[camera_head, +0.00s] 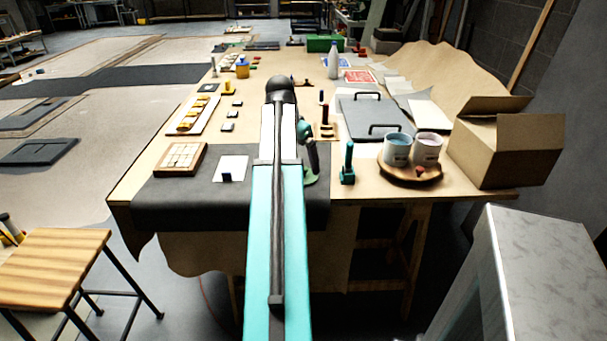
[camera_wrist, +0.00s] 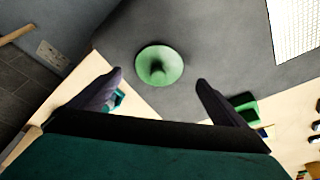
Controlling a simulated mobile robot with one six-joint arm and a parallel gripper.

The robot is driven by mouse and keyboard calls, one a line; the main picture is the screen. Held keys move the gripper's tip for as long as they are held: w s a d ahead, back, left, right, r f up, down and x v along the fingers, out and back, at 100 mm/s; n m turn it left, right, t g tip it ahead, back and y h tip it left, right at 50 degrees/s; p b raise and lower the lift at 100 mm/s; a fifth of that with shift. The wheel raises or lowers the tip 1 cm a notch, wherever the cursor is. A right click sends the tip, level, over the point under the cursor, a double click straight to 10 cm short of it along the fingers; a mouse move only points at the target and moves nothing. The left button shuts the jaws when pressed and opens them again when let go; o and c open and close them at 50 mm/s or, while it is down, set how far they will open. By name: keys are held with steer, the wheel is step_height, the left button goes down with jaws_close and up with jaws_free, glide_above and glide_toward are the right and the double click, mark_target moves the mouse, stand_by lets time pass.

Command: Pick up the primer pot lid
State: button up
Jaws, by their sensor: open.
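A round green lid (camera_wrist: 160,65) with a raised knob in its middle lies on the dark grey cloth (camera_wrist: 205,40) in the wrist view. It looks like the primer pot lid. In the head view only part of this lid (camera_head: 312,179) shows beside my arm. My gripper (camera_wrist: 159,77) is open and empty, with its two dark fingers spread to either side of the lid in the picture. The fingers appear above the lid and apart from it. In the head view my gripper (camera_head: 313,168) points down over the cloth, partly hidden by my arm.
A teal upright tool (camera_head: 347,165) stands right of the lid. Beyond it, a round wooden tray (camera_head: 410,180) holds two cups, beside an open cardboard box (camera_head: 510,150). A white sheet (camera_head: 231,167) and a tile panel (camera_head: 181,159) lie left. A green block (camera_wrist: 244,108) shows in the wrist view.

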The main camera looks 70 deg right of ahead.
stand_by(0.3)
steer(key=shift+p+x, duration=0.4)
steer(key=shift+x, duration=2.15)
steer(key=shift+a, duration=0.1)
steer(key=shift+w, duration=0.1)
steer(key=c, duration=1.1)
